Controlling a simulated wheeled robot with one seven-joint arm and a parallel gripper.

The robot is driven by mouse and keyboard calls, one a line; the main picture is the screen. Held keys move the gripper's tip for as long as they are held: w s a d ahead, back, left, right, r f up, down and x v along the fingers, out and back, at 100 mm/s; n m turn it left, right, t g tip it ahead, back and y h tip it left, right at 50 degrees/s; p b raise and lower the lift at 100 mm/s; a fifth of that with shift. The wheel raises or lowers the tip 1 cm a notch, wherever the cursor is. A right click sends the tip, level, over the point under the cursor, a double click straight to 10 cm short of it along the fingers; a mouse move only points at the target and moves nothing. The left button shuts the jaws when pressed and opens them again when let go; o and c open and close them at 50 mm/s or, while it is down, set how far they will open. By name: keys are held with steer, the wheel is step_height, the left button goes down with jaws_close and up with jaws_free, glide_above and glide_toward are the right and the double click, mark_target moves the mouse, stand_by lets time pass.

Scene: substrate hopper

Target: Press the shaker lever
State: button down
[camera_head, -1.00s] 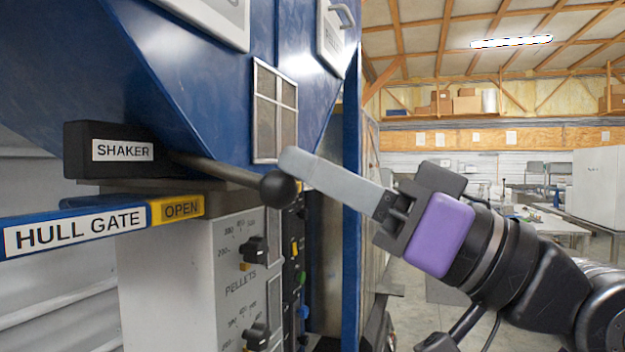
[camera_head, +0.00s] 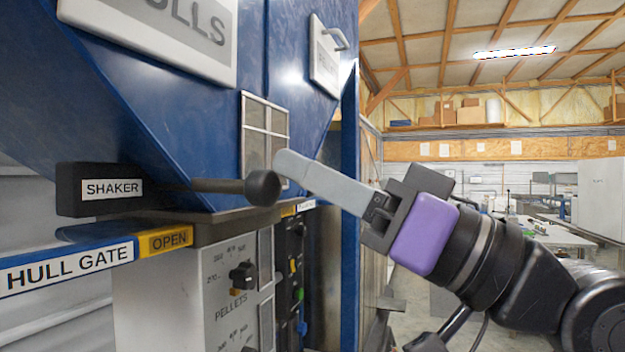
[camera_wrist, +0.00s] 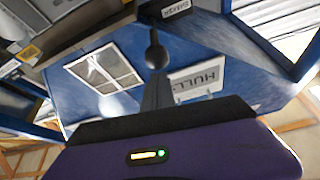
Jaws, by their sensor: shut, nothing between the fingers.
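The shaker lever is a dark rod with a round black knob (camera_head: 262,187). It runs nearly level to the right from a black box labelled SHAKER (camera_head: 112,188). My gripper (camera_head: 284,162) is shut and empty, its long grey fingers together and pointing up-left. In the head view the fingertips are just right of and slightly above the knob. In the wrist view the knob (camera_wrist: 156,56) is straight beyond the fingertips (camera_wrist: 157,82). I cannot tell whether they touch.
A blue HULL GATE handle (camera_head: 68,266) with a yellow OPEN tag is below the shaker box. A grey PELLETS panel (camera_head: 215,290) with knobs stands lower. The blue hopper (camera_head: 165,110) and its mesh window (camera_head: 265,128) are behind the lever. Open room lies to the right.

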steer(key=b+v, duration=0.1)
steer(key=v, duration=0.8)
steer(key=shift+f+b, duration=0.35)
steer(key=shift+f, duration=0.15)
steer(key=shift+d, duration=0.1)
stand_by(0.4)
